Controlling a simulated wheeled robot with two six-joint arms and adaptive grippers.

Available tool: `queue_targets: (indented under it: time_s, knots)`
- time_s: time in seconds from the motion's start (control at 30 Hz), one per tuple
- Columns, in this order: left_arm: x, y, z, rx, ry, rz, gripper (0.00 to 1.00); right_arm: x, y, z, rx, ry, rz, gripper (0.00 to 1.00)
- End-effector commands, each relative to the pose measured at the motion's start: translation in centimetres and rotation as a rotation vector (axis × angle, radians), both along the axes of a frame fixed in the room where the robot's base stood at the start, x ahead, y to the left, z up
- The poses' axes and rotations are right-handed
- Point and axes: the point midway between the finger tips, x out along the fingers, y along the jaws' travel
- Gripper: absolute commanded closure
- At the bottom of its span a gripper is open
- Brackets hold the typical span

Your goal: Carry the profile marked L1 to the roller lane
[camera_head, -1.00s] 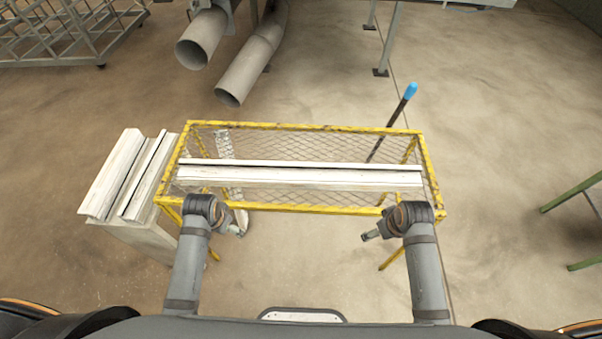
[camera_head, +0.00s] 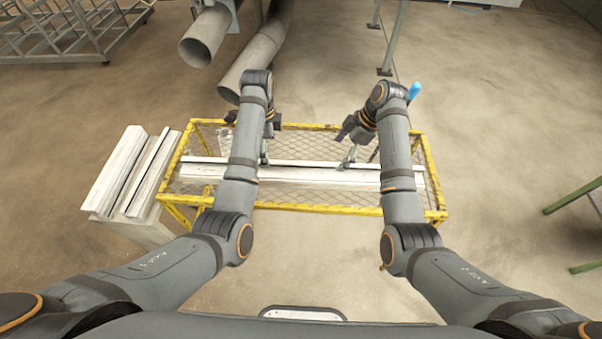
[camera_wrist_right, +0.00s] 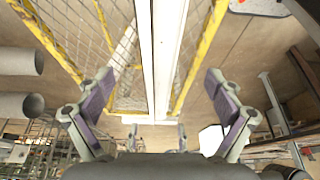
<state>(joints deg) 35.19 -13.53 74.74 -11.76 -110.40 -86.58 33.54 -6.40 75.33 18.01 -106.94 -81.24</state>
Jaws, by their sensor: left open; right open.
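A long white profile (camera_head: 300,174) lies lengthwise across a yellow-framed mesh bench (camera_head: 310,206). No L1 mark is readable on it. My left gripper (camera_head: 264,154) is open over the left part of this profile, partly hidden by my arm. My right gripper (camera_head: 347,160) is open over its right part. In the right wrist view the white profile (camera_wrist_right: 161,50) runs between the two spread fingers of my right gripper (camera_wrist_right: 162,95), apart from both. I cannot tell how high the fingers are above it.
Two more white profiles (camera_head: 120,172) lie side by side on a stand left of the bench. Large grey pipes (camera_head: 206,36) are behind. Green bars (camera_head: 574,195) are at far right. Floor right of the bench is clear.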

Motion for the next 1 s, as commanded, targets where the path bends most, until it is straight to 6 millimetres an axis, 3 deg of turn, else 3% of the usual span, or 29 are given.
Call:
queue_targets:
  time_s: [0.27,0.7,1.0]
  knots:
    - [-0.1,0.1,-0.6,0.000,0.001,0.004,0.08,-0.1,0.1,-0.5,0.000,0.002,-0.004,0.08]
    - [-0.1,0.1,-8.0,0.001,0.001,0.005,0.08,-0.1,3.0,-7.4,-0.001,0.003,-0.005,0.08]
    - [-0.1,0.1,-10.5,0.000,-0.001,0.006,0.08,-0.1,3.9,-9.6,-0.001,0.000,-0.006,0.08]
